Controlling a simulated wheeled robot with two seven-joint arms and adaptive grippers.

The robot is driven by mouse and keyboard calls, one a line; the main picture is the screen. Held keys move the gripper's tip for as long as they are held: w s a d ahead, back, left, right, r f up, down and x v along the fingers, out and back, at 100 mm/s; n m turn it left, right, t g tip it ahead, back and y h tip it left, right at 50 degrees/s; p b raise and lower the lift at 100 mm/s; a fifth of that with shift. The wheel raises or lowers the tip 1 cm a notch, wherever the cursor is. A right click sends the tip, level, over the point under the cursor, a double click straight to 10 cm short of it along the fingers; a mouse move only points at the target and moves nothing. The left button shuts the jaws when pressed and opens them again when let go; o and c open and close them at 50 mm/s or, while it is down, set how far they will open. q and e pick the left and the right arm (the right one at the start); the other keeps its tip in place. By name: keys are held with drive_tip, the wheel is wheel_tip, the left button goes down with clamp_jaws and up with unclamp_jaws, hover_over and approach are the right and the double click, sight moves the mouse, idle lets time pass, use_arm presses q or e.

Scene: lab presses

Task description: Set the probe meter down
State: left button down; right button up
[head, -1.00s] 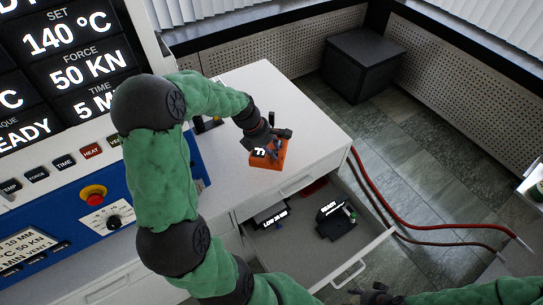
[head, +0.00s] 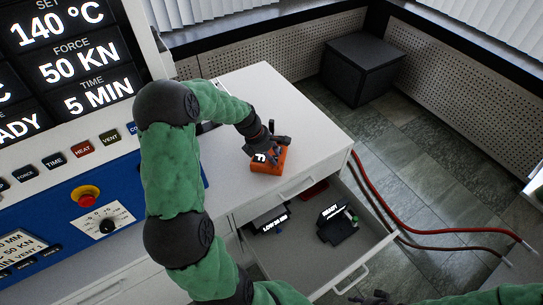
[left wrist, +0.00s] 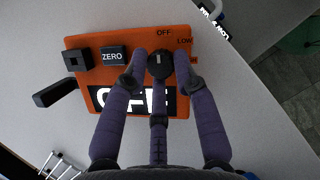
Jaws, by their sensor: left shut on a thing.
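The probe meter is an orange box (head: 268,166) at the white cabinet top, near its front edge. I cannot tell whether the meter's underside touches the top. My right gripper (head: 375,298) shows only partly at the bottom edge.
An open drawer (head: 300,262) below the cabinet top holds dark devices, one marked READY (head: 335,222). Red and dark hoses (head: 400,226) run along the floor at right. The press panel (head: 85,225) stands at left. The cabinet top (head: 290,110) behind the meter is clear.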

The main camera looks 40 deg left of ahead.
use_arm(q)
drive_tip(key=c, duration=1)
unclamp_jaws()
drive_tip(key=shift+r, duration=0.1)
drive_tip(key=p+v, duration=0.3)
drive_tip(key=v, duration=0.9)
drive_tip(key=shift+p, duration=0.3)
